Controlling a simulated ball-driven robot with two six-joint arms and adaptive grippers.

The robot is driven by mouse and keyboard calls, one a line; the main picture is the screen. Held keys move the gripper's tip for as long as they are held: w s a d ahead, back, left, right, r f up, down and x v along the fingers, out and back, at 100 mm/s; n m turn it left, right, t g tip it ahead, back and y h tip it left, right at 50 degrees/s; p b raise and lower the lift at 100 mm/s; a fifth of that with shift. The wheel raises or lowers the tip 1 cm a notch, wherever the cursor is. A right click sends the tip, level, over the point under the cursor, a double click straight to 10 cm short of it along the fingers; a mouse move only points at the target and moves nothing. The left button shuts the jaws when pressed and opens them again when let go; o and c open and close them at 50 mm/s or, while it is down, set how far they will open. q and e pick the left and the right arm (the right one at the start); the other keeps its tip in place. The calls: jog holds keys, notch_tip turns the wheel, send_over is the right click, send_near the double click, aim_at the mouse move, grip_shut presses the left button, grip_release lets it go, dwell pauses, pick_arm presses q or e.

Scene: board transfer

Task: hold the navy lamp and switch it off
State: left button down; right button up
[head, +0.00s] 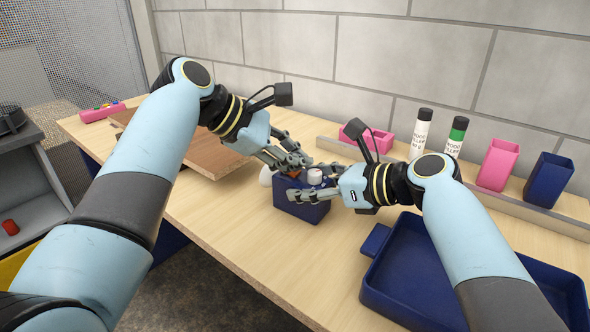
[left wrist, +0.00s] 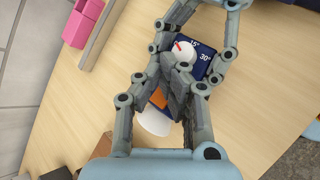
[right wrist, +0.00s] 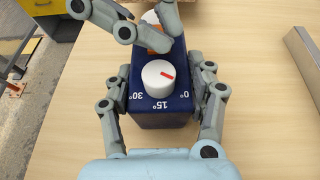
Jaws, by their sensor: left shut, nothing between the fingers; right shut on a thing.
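The navy lamp (head: 310,212) is a box on the table with a white dial (right wrist: 158,78) marked 0°, 15° and 30°. The dial's red mark points towards the 0° side in the right wrist view. My right gripper (head: 308,186) is shut on the lamp, one finger on each side of the box. My left gripper (head: 303,163) is shut and empty just above the lamp. In the left wrist view its fingertips are beside an orange switch (left wrist: 158,98), partly hidden; I cannot tell if they touch it. A white rounded part (left wrist: 155,123) shows at the lamp's end.
A navy tray (head: 400,312) lies at the right front. A wooden board (head: 205,160) lies at the left back. Two bottles (head: 422,133), a pink cup (head: 498,165) and a navy cup (head: 548,180) stand along the wall. A pink box (head: 372,140) is behind the lamp.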

pick_arm(q)
jog(key=shift+r, duration=0.15)
jog(key=shift+a+r, duration=0.1)
jog(key=shift+r, duration=0.5)
jog(key=shift+w, duration=0.1)
jog(key=shift+w+a+r, duration=0.1)
jog(key=shift+a+r, duration=0.05)
jog(key=shift+r, duration=1.1)
jog(key=shift+w+a+r, duration=0.1)
jog(key=shift+r, duration=1.15)
pick_arm(e)
jog(key=o, duration=1.4)
